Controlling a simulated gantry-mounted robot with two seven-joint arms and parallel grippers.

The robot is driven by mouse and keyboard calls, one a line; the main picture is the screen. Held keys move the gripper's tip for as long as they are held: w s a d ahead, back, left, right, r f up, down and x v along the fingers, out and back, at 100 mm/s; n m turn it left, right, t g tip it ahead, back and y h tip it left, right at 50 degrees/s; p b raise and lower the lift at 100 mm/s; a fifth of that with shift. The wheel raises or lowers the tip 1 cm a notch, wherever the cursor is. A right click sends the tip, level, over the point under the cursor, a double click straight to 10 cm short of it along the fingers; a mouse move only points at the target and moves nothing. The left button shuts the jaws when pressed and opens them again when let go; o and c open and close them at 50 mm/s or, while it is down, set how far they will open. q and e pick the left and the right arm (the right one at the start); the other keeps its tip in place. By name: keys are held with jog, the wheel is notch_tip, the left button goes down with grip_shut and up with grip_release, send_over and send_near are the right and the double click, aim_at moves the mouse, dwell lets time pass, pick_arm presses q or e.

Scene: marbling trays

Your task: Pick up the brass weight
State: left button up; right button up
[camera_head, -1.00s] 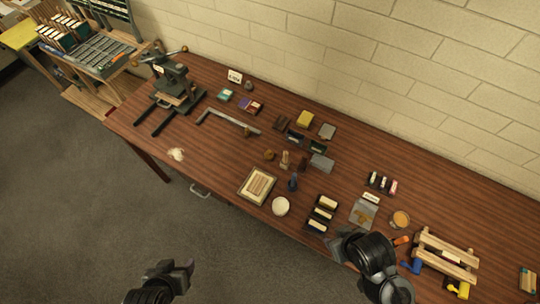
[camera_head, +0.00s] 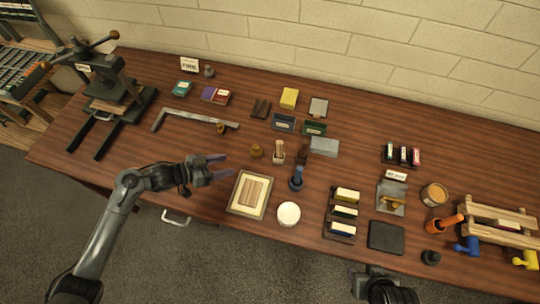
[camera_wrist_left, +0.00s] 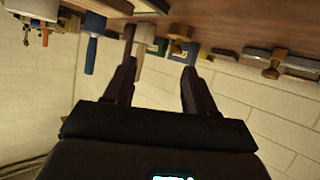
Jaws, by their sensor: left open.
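The small brass weight (camera_head: 256,151) stands on the table between the sliding-knob bar and a wooden-handled stamp (camera_head: 279,152). My left gripper (camera_head: 230,167) is open and empty to its left and nearer the front edge, its fingers pointing right. The two fingers also show in the left wrist view (camera_wrist_left: 158,62), where the picture is upside down. A brass knobbed thing (camera_wrist_left: 272,63) shows there at the right; I cannot tell whether it is the weight. My right gripper (camera_head: 372,280) is at the bottom edge, partly cut off.
A framed tray (camera_head: 236,208), a white bowl (camera_head: 289,214) and a blue-handled tool (camera_head: 296,179) stand close by. A metal bar (camera_head: 185,115) lies behind the left gripper. A press (camera_head: 110,90) stands at the left. Bare table lies left of the tray.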

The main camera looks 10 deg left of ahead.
aim_at(252, 148)
pick_arm(q)
jog(key=w+b, duration=0.1)
jog(key=w+a, duration=0.1)
jog(key=shift+w+a+f+m+t+b, duration=0.1)
jog(key=shift+w+m+t+b, duration=0.2)
jog(key=shift+w+b, duration=0.1)
jog(key=shift+w, duration=0.3)
jog(key=shift+w+d+b, duration=0.3)
jog(key=shift+b, duration=0.05)
jog(key=x, duration=0.4)
jog(key=shift+w+r, duration=0.15)
jog(key=shift+r, duration=0.05)
jog(key=shift+w+d+f, duration=0.25)
jog(key=shift+w+d, duration=0.1)
jog(key=shift+d, duration=0.1)
jog(key=shift+b+x, duration=0.4)
jog(key=shift+x, duration=1.9)
pick_arm(e)
jog(key=f, duration=0.4)
jog(key=shift+d+f, duration=0.3)
jog(key=shift+f, duration=0.1)
pick_arm(q)
jog(key=shift+s, duration=0.1)
